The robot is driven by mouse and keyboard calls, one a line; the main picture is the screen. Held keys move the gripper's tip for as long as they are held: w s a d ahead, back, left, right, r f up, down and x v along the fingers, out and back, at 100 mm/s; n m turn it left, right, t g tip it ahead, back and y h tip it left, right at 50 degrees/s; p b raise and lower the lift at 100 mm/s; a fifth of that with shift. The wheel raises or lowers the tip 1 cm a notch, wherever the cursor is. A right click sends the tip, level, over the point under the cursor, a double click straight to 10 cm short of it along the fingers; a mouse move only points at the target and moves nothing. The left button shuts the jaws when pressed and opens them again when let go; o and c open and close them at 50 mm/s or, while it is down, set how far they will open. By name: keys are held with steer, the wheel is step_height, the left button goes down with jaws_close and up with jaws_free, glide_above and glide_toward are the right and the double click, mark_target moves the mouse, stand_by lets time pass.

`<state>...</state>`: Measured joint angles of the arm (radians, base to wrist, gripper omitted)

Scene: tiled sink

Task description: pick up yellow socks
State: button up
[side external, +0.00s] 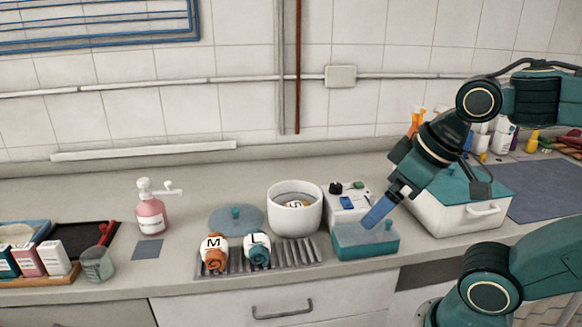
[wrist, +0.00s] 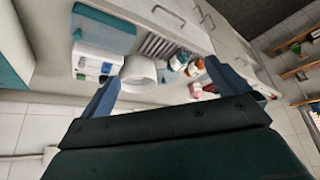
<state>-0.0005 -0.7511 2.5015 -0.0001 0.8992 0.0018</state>
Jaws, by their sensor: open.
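A rolled item with a yellowish part and a dark letter on a pale label (side external: 296,204) lies inside a white pot (side external: 294,222); it may be the yellow socks, but the pot wall hides most of it. In the wrist view the white pot (wrist: 139,71) shows between the fingers, and its contents cannot be made out. My gripper (side external: 376,214) is open and empty, right of the pot, with a blue finger angled down in front of a teal box; it also shows in the wrist view (wrist: 160,72).
Orange socks marked M (side external: 214,255) and teal socks marked L (side external: 258,252) sit on a ribbed rack (side external: 292,256). The teal box (side external: 366,242) and a white lidded container (side external: 455,212) stand right.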

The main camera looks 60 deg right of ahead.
steer(key=c, duration=0.3)
steer(key=m+g, duration=0.5)
steer(key=g, duration=0.1)
glide_above(294, 205)
step_height(294, 205, down, 5)
steer(key=shift+d, duration=0.1)
steer(key=shift+f, duration=4.35)
